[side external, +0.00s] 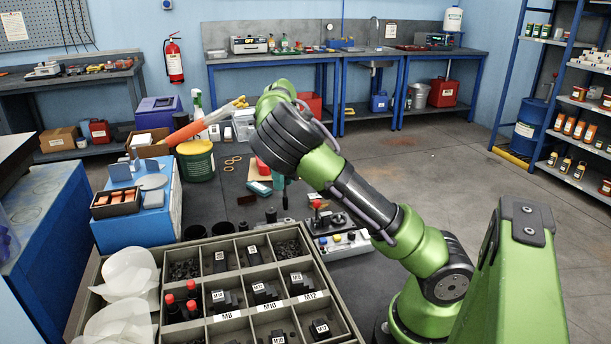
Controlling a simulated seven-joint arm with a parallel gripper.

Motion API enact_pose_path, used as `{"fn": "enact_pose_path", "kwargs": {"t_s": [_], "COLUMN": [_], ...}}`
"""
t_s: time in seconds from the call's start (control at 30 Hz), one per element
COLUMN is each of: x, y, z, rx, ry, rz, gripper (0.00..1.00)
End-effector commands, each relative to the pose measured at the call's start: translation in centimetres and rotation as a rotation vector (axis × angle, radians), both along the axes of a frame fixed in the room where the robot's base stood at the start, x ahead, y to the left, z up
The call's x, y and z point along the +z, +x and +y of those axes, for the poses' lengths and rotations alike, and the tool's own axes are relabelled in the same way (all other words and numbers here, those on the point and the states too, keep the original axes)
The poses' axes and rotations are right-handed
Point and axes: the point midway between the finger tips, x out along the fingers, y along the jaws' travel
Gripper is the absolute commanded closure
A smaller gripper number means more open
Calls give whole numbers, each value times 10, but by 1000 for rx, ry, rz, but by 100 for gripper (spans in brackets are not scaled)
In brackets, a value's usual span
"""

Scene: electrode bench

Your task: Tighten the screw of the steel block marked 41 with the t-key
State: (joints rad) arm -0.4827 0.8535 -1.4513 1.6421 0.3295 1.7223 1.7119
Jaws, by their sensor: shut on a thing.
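I cannot pick out the steel block marked 41, its screw or the t-key; no marking 41 is readable. My arm reaches from the lower right over the dark bench (222,208), and its wrist bends away from the camera. My gripper is hidden behind the arm, so its fingers and anything between them do not show. A small teal upright thing (277,181) shows just below the forearm, with a thin dark part under it. I cannot tell what it is.
A grey compartment tray (222,316) with labelled dark parts fills the front. A control box (343,244) with coloured knobs stands right of it. A green tub (196,161) and a blue box (142,222) with an orange-filled tray stand left. Bare bench shows between them.

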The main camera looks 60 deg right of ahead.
Motion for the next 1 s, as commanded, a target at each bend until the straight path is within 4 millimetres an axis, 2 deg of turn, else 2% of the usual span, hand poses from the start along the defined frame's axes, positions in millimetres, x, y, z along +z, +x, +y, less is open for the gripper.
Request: {"fn": "enact_pose_path", "kwargs": {"t_s": [0.1,0.3,0.5,0.7,0.87,1.0], "x": [6,11,10,10,4,-8], "y": [1,3,2,2,2,2], "z": [0,-4,-10,-15,-15,-15], "rx": [326,858,1257,1453,1493,1492], "ry": [2,-1,-1,-1,0,1], "rz": [-5,-3,0,0,3,3], "gripper": [100,100,100,100,100,100]}}
